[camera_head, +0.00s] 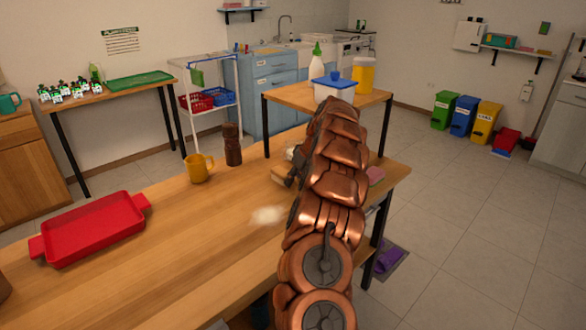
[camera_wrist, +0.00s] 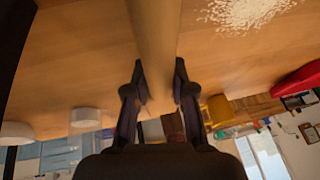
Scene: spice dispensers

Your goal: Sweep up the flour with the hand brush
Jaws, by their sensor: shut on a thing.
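The flour (camera_head: 267,215) is a small white heap on the wooden table, left of my arm; it also shows as a grainy white patch at the top right of the wrist view (camera_wrist: 245,12). My gripper (camera_wrist: 158,78) is shut on a long pale wooden handle, which I take to be the hand brush (camera_wrist: 155,35). The handle runs from between the fingers out of the top of the wrist view, left of the flour there. The brush's bristles are not visible. In the head view my arm hides most of the gripper and brush.
The table (camera_head: 150,255) holds a red tray (camera_head: 92,228) at the left, a yellow mug (camera_head: 198,168) and a brown grinder (camera_head: 233,145) at the far edge. A pink item (camera_head: 375,174) lies right of my arm. The table between tray and flour is clear.

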